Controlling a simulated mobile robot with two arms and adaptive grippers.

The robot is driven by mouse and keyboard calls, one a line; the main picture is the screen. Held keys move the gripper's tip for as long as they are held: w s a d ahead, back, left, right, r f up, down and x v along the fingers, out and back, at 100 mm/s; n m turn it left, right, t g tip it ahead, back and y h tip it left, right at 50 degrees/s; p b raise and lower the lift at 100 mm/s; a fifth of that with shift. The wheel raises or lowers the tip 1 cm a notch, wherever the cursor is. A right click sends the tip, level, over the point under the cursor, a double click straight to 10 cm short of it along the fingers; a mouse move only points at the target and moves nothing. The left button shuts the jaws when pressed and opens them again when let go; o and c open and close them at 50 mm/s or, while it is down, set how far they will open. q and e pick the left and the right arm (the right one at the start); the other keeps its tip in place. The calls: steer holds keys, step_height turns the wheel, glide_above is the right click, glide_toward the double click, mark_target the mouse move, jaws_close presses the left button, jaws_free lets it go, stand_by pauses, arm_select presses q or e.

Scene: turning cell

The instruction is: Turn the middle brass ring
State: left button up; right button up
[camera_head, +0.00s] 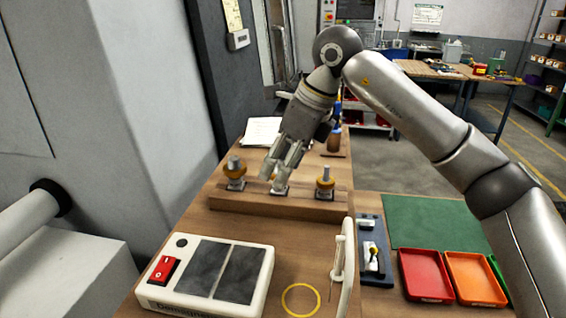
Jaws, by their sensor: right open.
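A wooden block (225,202) on the bench carries three small metal fittings in a row. The left fitting has a brass ring (234,170) with a grey top. The right fitting has a brass ring (325,183) around an upright post. At the middle fitting only the grey base (280,191) shows clearly; its brass ring is hidden by my gripper. My right gripper (275,181) points down at the middle fitting, its fingers open at it. I cannot tell whether the fingers touch the ring. My left gripper is not in view.
In front lies a white demagnetizer box (217,306) with a red switch. A yellow ring (301,299) lies beside it. A red tray (425,276), an orange tray (474,278) and a green mat (430,222) are at the right. White papers (261,130) lie behind the block.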

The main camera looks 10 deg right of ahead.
steer(key=v, duration=1.2)
steer(key=shift+f, duration=0.1)
